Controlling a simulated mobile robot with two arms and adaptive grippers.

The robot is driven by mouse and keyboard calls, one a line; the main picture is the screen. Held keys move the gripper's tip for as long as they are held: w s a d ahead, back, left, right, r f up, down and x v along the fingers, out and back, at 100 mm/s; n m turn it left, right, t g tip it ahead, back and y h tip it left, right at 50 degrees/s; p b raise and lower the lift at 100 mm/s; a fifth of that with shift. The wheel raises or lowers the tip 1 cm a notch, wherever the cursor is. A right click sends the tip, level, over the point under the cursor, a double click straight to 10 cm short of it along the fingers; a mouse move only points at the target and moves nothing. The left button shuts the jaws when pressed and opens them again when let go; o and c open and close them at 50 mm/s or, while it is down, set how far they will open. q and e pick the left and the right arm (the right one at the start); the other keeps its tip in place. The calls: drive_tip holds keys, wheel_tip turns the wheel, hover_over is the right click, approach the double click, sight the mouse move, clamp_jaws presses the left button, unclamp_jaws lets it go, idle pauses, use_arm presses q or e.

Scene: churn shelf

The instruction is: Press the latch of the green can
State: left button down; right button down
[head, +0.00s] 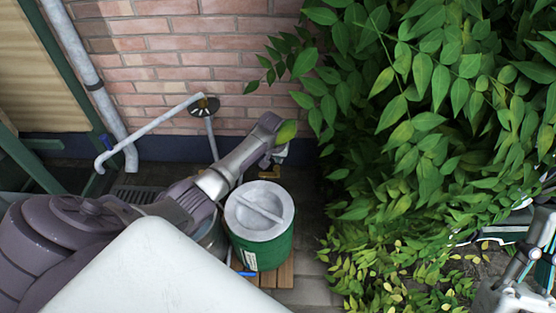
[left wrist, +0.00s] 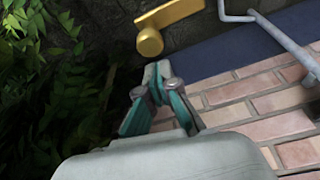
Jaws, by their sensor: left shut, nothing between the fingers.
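The green can (head: 262,249) with a round grey lid (head: 259,211) stands upright on wooden slats at the middle of the head view. A small blue piece (head: 246,273) shows low at its front; I cannot tell whether it is attached. My left arm reaches past the can's left side. My left gripper (head: 280,152) is beyond the can, partly hidden by its wrist. In the left wrist view the gripper (left wrist: 157,72) is shut and empty. A yellow lever-like part (left wrist: 150,40) is just beyond its tips, apparently apart from them. I cannot identify a latch with certainty.
A brick wall (head: 180,60) stands behind, with a grey pipe (head: 150,130) and a downpipe (head: 85,65) at left. Dense leaves (head: 420,120) fill the right side. My right gripper (head: 535,255) shows in part at the right edge. A little paving is clear right of the can.

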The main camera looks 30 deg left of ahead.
use_arm(q)
drive_tip(key=shift+s+d, duration=0.2)
drive_tip(key=shift+s, duration=0.2)
